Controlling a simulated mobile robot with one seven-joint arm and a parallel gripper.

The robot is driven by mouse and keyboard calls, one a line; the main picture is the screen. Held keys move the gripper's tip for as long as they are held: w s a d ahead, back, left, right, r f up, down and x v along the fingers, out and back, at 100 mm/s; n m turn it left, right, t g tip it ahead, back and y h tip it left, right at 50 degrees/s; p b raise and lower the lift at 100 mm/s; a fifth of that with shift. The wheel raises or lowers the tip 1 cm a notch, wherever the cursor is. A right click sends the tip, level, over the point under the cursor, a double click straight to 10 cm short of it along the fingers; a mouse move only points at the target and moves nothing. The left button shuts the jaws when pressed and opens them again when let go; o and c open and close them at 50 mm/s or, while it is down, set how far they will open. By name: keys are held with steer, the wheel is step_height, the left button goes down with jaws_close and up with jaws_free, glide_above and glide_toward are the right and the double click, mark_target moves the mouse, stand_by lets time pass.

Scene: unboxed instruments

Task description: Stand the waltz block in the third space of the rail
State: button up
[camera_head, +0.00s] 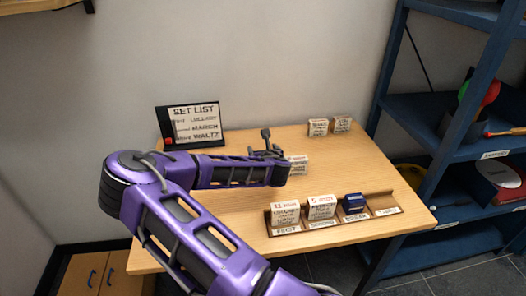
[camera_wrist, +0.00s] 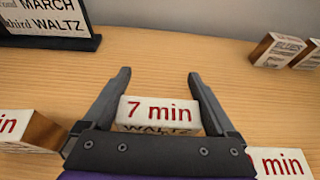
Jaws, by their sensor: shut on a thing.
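In the wrist view, my gripper (camera_wrist: 158,75) is shut on the waltz block (camera_wrist: 158,112), a white block with "7 min" in red on top and "WALTZ" partly showing below. In the head view, my gripper (camera_head: 268,142) is over the middle of the table; the waltz block cannot be made out clearly there. Whether it touches the table is unclear. The wooden rail (camera_head: 376,196) lies along the table's front right. White blocks stand in its first (camera_head: 286,213) and second (camera_head: 321,206) spaces. A dark blue block (camera_head: 354,203) stands in the third. The fourth space looks empty.
The set list board (camera_head: 194,124) stands at the back left and puts WALTZ third. Two blocks (camera_head: 318,127) (camera_head: 342,124) stand at the back right. In the wrist view, other blocks flank my gripper at left (camera_wrist: 30,130) and right (camera_wrist: 282,163). Blue shelves (camera_head: 430,118) stand right of the table.

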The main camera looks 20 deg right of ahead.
steer(key=shift+f, duration=0.2)
steer(key=o, duration=1)
steer(key=shift+o, duration=0.2)
steer(key=shift+r, duration=0.15)
